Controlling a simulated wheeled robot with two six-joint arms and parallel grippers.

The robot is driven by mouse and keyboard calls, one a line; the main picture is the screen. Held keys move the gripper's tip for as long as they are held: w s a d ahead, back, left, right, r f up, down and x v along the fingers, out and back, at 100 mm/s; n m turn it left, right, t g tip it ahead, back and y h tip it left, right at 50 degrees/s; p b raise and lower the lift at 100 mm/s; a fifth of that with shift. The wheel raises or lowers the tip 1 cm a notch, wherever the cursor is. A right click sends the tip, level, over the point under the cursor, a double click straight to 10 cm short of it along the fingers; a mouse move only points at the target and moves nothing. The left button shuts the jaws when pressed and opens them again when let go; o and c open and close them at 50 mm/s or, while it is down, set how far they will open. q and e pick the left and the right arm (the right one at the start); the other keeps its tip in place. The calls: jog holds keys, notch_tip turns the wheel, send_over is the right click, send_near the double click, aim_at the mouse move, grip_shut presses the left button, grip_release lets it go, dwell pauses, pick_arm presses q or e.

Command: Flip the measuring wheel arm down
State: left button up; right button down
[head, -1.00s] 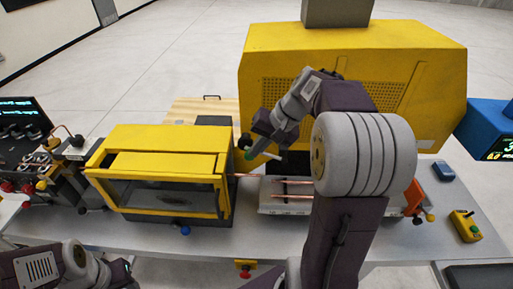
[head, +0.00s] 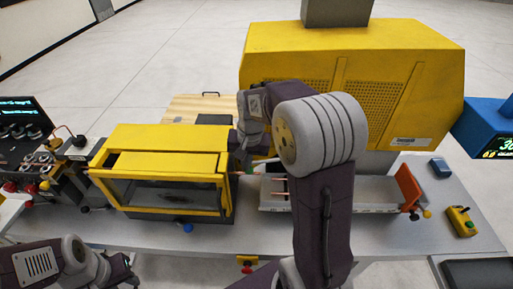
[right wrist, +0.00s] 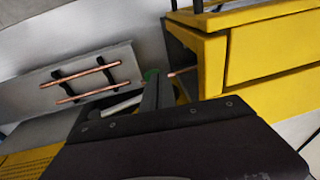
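The measuring wheel arm shows in the right wrist view as a pale rod (right wrist: 118,106) with a green wheel (right wrist: 151,74) near its far end, beside the copper tube (right wrist: 182,71). In the head view only a small bit of green (head: 240,173) shows, at the right end of the yellow guarded box. My right gripper's fingers (right wrist: 158,92) look closed together, right beside the wheel and rod; whether they touch is unclear. In the head view my right arm largely hides this gripper (head: 240,158). My left gripper (head: 124,268) is low at the left, its fingers hard to make out.
The yellow guarded box (head: 165,140) stands left of the wheel. A grey tray (head: 350,206) with copper tubes (head: 279,195) lies to the right. A large yellow machine (head: 370,60) stands behind.

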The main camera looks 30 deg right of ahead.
aim_at(247, 172)
jog(key=shift+g+h, duration=0.4)
jog(key=shift+h, duration=0.3)
jog(key=shift+f+b, duration=0.8)
jog(key=shift+f, duration=1.25)
jog(key=shift+s+f, duration=0.3)
jog(key=shift+f, duration=0.1)
